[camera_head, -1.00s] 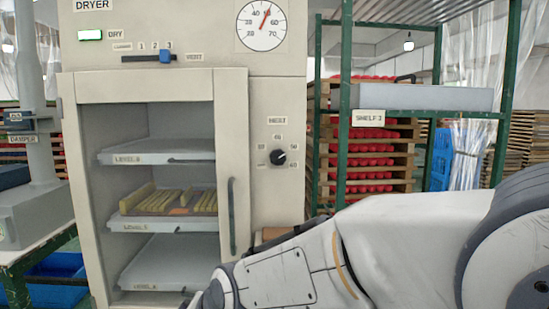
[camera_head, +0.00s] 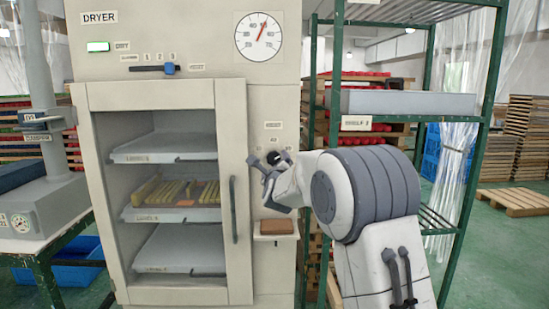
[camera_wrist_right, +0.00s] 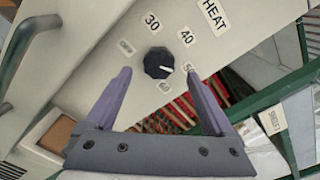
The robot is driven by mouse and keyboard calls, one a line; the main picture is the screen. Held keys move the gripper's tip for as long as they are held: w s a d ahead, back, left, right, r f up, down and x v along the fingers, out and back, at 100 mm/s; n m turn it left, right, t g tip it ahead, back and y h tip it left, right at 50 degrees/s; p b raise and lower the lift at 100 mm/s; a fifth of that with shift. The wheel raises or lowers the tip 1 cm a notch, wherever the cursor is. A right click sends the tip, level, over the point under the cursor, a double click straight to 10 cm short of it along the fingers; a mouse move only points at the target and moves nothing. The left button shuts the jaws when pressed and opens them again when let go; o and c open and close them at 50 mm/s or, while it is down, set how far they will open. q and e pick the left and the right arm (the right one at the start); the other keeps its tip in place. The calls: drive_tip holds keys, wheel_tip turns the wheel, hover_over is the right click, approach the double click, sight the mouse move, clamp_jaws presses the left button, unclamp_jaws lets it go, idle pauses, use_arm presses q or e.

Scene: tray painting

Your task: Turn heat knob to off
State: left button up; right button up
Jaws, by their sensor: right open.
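The heat knob (camera_wrist_right: 158,62) is a black faceted dial on the pale dryer (camera_head: 235,92) front, below the HEAT label (camera_wrist_right: 213,14). Its white mark points to the lower right, around the 50 label. The OFF label (camera_wrist_right: 126,46) lies left of the knob in the right wrist view. My right gripper (camera_wrist_right: 159,73) is open, its two purple fingers pointing at the panel on either side of the knob's lower part. Contact cannot be told. In the head view, the right gripper (camera_head: 264,168) partly hides the knob area. My left gripper is not in view.
The dryer door handle (camera_head: 233,210) stands left of the right gripper. A brown block (camera_head: 277,227) sits on a small ledge below. A green shelf rack (camera_head: 335,80) stands close on the right.

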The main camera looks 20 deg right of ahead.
sight(274, 159)
drive_tip(key=shift+p+x, duration=0.4)
drive_tip(key=shift+x, duration=1.9)
drive_tip(key=shift+a, duration=0.1)
